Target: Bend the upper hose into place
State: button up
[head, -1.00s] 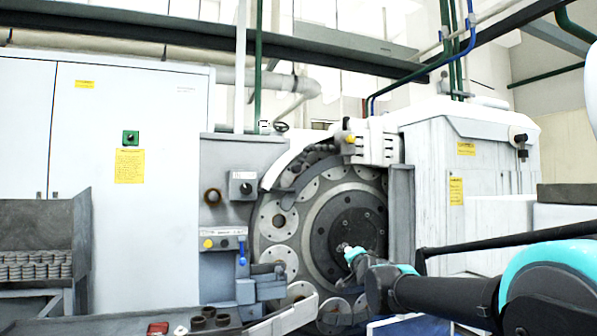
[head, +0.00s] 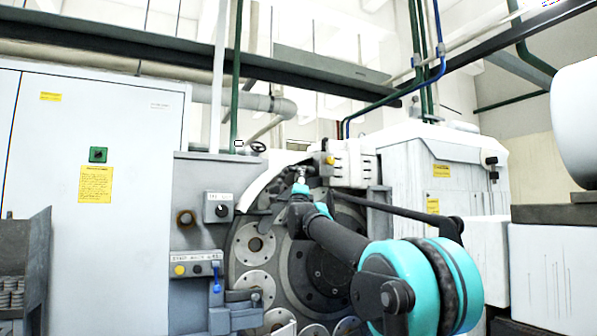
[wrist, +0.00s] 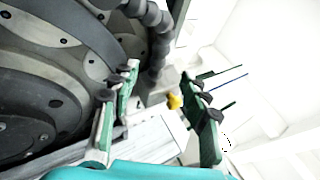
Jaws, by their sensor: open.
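The upper hose (wrist: 160,45) is a dark grey segmented hose. In the wrist view it curves down from the top beside the big disc and ends at a grey block with a yellow knob (wrist: 174,101). My gripper (wrist: 160,78) is open, with its two green-and-black fingers apart. The hose's lower end shows between the fingertips in the picture; I cannot tell whether they touch it. In the head view my gripper (head: 301,174) is raised at the top of the grinder's round face, below and left of the yellow knob (head: 330,160). It hides much of the hose there.
The grinder's disc plate (head: 255,243) with round inserts lies close beside my arm. A white curved guard (head: 262,182) rims its upper left. A control panel (head: 195,265) stands at left, and a white cabinet (head: 420,165) stands at right.

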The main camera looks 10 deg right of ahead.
jog(key=x, duration=1.1)
jog(key=shift+w, duration=0.1)
grip_shut()
